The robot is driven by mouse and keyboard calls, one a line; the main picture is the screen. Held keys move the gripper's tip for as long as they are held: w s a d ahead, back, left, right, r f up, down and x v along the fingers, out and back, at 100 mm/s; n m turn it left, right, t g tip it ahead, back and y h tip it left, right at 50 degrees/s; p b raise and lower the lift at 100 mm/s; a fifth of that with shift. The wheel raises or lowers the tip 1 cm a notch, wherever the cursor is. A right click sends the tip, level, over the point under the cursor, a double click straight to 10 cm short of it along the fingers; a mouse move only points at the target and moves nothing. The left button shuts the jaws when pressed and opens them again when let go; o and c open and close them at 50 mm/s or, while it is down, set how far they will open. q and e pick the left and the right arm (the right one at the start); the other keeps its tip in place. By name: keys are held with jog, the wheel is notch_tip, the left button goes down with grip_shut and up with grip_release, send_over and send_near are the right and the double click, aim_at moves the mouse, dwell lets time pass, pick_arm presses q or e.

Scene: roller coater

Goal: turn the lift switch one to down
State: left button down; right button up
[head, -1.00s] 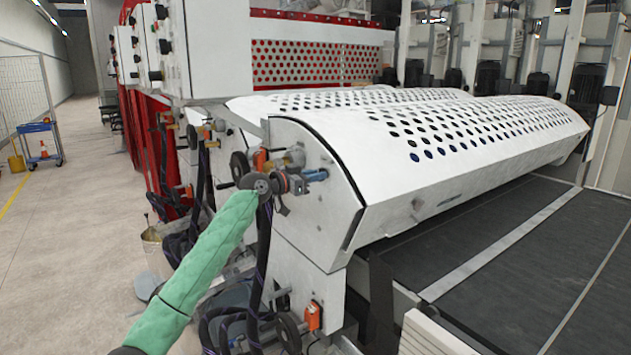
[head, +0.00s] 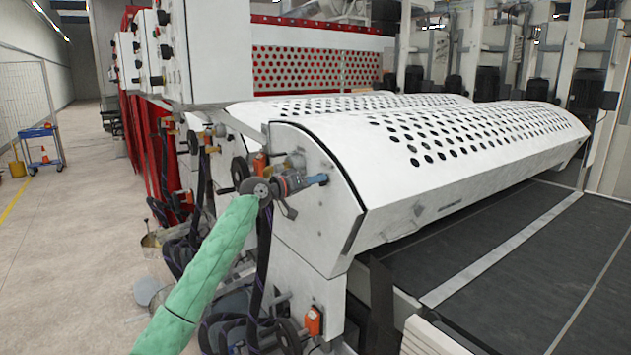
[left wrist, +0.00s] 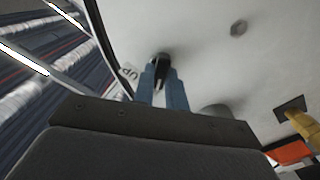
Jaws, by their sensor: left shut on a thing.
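The lift switch (left wrist: 160,69) is a small black knob on the pale end panel of the roller coater. My left gripper (left wrist: 161,84) is shut on this knob. In the head view, my left gripper (head: 318,179) touches the white end panel (head: 325,215), and its fingers hide the knob. A "down" label is not readable. My right gripper is not in view.
The white perforated cover (head: 460,150) extends right from the panel. A dark conveyor bed (head: 480,245) lies right. Open floor (head: 75,270) is at left.

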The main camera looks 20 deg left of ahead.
pick_arm(q)
jog(key=shift+a+r, duration=0.1)
jog(key=shift+r, duration=0.1)
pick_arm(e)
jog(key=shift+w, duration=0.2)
pick_arm(q)
jog(key=c, duration=1.4)
grip_release()
jog(key=shift+c, duration=0.2)
jog(key=shift+f, duration=0.15)
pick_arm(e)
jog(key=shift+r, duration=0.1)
